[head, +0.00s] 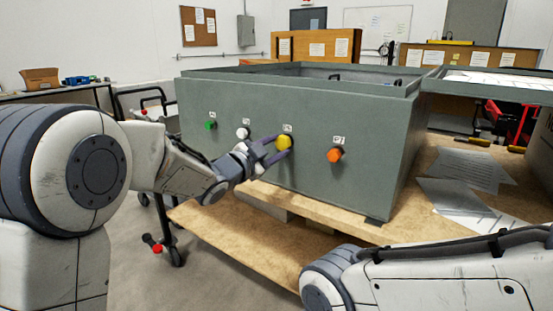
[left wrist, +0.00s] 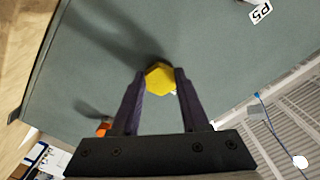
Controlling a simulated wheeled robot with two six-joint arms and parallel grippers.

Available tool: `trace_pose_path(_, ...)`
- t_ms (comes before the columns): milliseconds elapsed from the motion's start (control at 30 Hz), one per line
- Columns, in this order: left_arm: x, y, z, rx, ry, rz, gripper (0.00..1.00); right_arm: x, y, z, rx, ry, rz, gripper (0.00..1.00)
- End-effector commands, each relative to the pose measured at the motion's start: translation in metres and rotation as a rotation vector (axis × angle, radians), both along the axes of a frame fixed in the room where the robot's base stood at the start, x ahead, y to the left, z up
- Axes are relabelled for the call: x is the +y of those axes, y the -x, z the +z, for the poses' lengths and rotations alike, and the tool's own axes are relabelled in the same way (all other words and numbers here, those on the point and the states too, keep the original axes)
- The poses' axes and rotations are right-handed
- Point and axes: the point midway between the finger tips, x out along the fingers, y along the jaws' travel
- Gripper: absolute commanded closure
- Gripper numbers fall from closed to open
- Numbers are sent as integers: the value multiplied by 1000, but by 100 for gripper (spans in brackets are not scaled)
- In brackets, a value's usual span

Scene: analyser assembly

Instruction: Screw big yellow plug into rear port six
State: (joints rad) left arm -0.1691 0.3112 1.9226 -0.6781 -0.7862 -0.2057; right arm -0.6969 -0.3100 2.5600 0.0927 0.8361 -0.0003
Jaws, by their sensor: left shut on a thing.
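The big yellow plug (head: 284,142) sits at the third port from the left on the grey analyser box's near wall (head: 355,115). My left gripper (head: 279,147) reaches in from the left with its purple fingers on both sides of the plug, shut on it. In the left wrist view, the yellow hexagonal plug (left wrist: 160,79) lies between the fingertips (left wrist: 159,74) and against the grey wall. The port opening is hidden behind the plug. The label above it is too small to read surely. My right arm shows at lower right; its gripper is out of view.
A green plug (head: 210,125) and a white plug (head: 243,133) are to the left, an orange plug (head: 334,155) to the right. The box stands on a wooden bench (head: 240,238). Papers (head: 465,168) lie right of the box. A "P5" label (left wrist: 261,12) shows in the wrist view.

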Motion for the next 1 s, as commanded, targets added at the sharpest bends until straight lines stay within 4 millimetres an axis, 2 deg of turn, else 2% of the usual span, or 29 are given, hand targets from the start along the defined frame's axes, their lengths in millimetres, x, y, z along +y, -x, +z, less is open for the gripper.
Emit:
trace_pose_path(167,2,-1,3,-25,-19,5,100,0,0,-5,0,0,0,50)
trace_pose_path(1000,3,-2,5,-306,-404,6,100,0,0,-55,0,0,0,50)
